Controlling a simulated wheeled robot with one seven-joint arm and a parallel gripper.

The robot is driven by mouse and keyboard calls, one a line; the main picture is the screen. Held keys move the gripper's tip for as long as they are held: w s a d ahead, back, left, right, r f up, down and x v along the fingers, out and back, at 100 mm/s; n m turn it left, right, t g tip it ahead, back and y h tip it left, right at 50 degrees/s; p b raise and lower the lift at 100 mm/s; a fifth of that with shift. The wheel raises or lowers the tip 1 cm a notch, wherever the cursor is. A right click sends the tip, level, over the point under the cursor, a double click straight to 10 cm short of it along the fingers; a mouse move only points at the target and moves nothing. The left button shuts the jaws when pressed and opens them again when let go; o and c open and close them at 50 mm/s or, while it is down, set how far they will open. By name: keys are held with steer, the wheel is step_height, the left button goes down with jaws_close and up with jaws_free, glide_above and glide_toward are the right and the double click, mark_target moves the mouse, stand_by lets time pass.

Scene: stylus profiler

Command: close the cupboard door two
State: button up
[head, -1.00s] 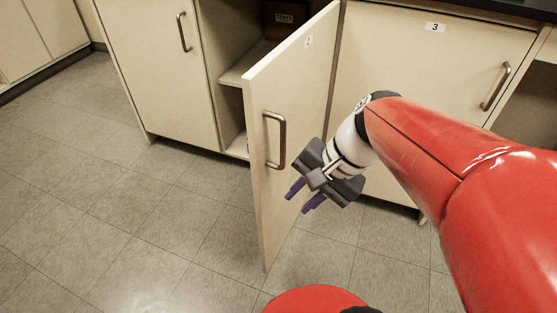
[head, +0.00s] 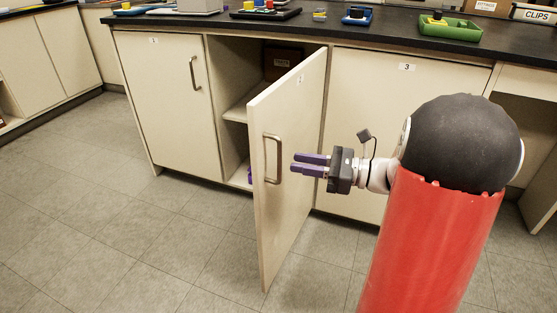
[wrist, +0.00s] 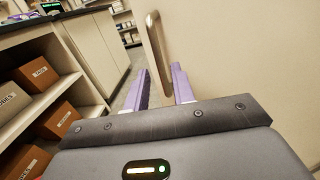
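Cupboard door two (head: 284,215) is a cream panel standing wide open, swung out from the cabinet toward me. Its metal bar handle (head: 273,159) is on the face near the free edge; it also shows in the wrist view (wrist: 158,50). My gripper (head: 296,164) is just right of the door in the head view, purple fingers pointing left toward the handle. Whether a finger touches the door cannot be told.
The open cupboard shows shelves (head: 238,105) and a brown box (head: 283,62). Closed doors one (head: 165,100) and three (head: 375,130) flank it. The black worktop (head: 330,30) above holds trays and small items. The floor at left is clear.

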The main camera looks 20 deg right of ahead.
mark_target(279, 179)
steer(key=x, duration=0.6)
steer(key=shift+s, duration=0.1)
jaws_close()
